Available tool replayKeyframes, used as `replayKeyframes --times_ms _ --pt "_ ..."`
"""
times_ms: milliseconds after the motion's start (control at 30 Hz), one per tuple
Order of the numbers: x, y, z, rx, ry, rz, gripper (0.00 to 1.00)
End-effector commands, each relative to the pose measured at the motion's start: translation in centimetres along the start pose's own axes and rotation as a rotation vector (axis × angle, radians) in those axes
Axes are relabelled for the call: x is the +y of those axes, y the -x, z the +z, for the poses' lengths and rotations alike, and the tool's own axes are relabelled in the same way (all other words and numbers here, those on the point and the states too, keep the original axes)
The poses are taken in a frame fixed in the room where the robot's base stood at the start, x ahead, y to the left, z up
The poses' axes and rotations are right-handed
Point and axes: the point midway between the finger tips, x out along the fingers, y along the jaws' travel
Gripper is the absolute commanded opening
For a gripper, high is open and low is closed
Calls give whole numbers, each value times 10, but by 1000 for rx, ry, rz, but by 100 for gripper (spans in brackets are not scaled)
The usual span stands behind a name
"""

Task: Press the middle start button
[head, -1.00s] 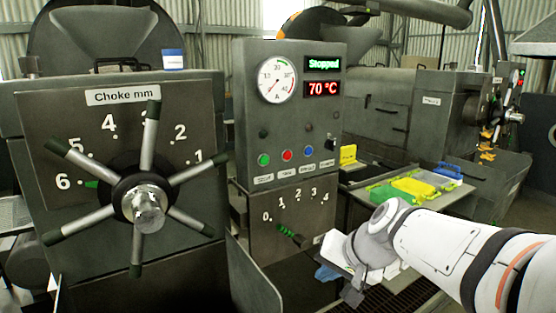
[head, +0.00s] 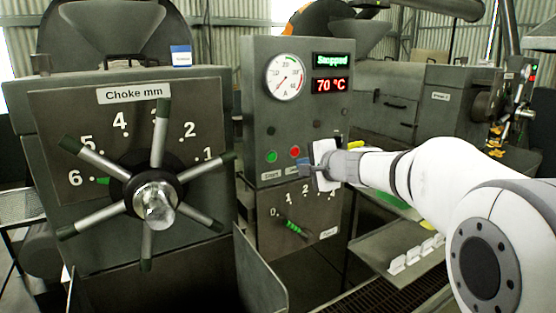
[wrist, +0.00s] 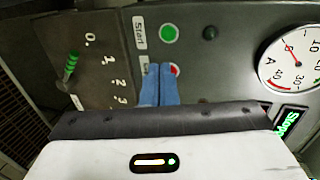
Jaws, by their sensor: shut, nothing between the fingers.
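The green button (head: 271,157) sits on the grey control panel (head: 256,105). It also shows clear in the wrist view (wrist: 168,33), beside a label reading Start. The red button (head: 295,152) is just right of it. In the wrist view the red button (wrist: 175,69) is partly covered by my blue fingertips. My gripper (head: 304,166) is shut and empty, in front of the panel near the red button, right of the green one. In the wrist view my gripper (wrist: 160,69) points at the panel; I cannot tell whether it touches. The blue button is hidden.
The display (head: 331,59) appears to read Stopped, above 70 °C. A round gauge (head: 285,77) is beside it. A green-handled lever (head: 292,227) sits below the buttons. The spoked choke wheel (head: 150,200) projects at left. Another machine (head: 437,100) stands at right.

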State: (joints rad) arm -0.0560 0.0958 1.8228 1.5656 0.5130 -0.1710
Motion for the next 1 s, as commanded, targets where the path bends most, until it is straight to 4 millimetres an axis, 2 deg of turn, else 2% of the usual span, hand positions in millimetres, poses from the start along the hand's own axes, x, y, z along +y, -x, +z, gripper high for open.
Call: replayKeyframes --times_ms 167,600,800,1000 --pt "0 -18 0 -2 -1 2 0" --pt "-1 -103 0 0 -1 3 0" --pt "-11 -126 0 0 0 2 0" --pt "-12 -136 -1 1 0 2 0"
